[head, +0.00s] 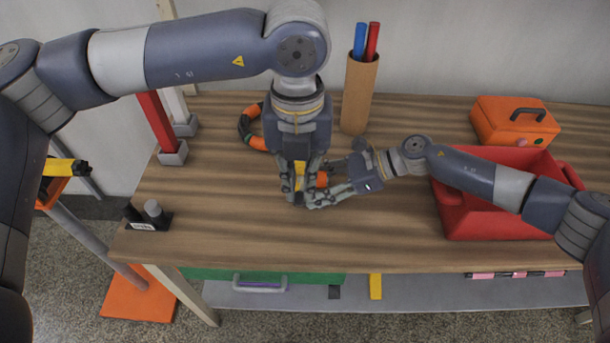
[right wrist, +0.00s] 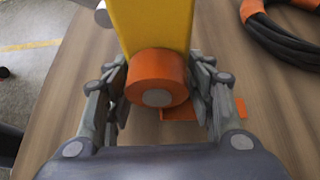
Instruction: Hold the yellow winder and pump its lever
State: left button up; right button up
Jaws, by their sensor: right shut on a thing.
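The yellow winder (right wrist: 152,25) stands on the wooden table, with an orange round part (right wrist: 158,80) at its near end in the right wrist view. In the head view, only bits of its yellow body (head: 300,167) and orange part (head: 322,180) show between my grippers. My right gripper (right wrist: 160,95) comes in from the right, shut on the orange part, with a finger on each side. My left gripper (head: 300,187) points down from above at the yellow body. Its fingers lie partly over the winder and the other gripper, so its grip is unclear. I cannot make out the lever.
A black and orange hose coil (head: 248,127) lies behind the left gripper. A cardboard tube (head: 358,95) with blue and red sticks stands behind. A red bin (head: 480,222) and an orange case (head: 515,122) are at the right. The table's front left is mostly clear.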

aim_at(299, 200)
pick_arm(q)
jog(key=shift+s+f, duration=0.25)
jog(key=shift+f, duration=0.8)
jog(key=shift+s+f, duration=0.2)
jog(key=shift+f, duration=0.8)
jog(key=shift+s+a+f, duration=0.1)
jog(key=shift+s+f, duration=0.1)
jog(key=shift+f, duration=1.15)
jog(key=shift+r, duration=1.75)
jog(key=shift+w+r, duration=0.35)
jog(key=shift+r, duration=0.5)
jog(key=shift+w+r, duration=0.3)
jog(key=shift+r, duration=0.55)
